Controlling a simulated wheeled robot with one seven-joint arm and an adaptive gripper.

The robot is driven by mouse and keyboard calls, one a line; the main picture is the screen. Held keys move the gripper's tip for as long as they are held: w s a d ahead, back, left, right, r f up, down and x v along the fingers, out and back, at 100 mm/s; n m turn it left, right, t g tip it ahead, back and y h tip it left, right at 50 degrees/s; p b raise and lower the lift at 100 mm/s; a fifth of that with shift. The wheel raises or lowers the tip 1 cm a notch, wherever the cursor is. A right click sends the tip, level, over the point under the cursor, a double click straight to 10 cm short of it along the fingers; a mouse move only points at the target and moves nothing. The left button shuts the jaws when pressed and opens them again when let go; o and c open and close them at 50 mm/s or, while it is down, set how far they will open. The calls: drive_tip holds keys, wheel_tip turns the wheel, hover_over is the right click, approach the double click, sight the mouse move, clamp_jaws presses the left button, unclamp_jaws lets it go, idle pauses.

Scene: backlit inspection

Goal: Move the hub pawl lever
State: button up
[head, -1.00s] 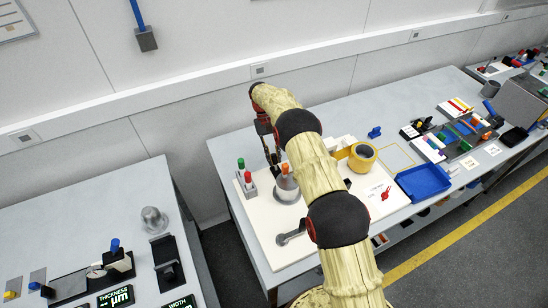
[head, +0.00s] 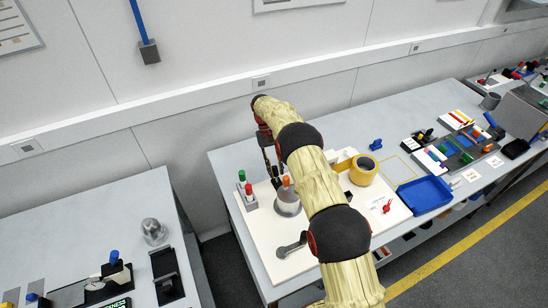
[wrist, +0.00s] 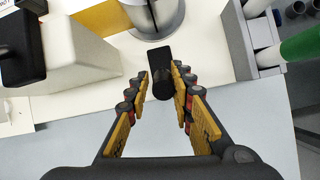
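A black lever-like piece (wrist: 161,72), which looks like the hub pawl lever, stands beside the metal hub in the wrist view. The hub (wrist: 155,14) is a grey round drum on a wide base, cut off by the top edge. In the head view the hub (head: 287,203) carries an orange-tipped post (head: 286,181). My gripper (wrist: 162,75) points down at the hub's far-left side. Its fingers are apart, one on each side of the black piece, with narrow gaps showing. I cannot tell whether either finger touches it.
A grey holder (head: 251,204) with red and green markers stands left of the hub. A yellow roll (head: 362,170) and blue tray (head: 425,195) lie right. A grey crank arm (head: 290,247) sits on the white board's front. Bare table lies beyond the board.

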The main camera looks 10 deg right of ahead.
drive_tip(key=v, duration=1.2)
drive_tip(key=shift+s, duration=0.15)
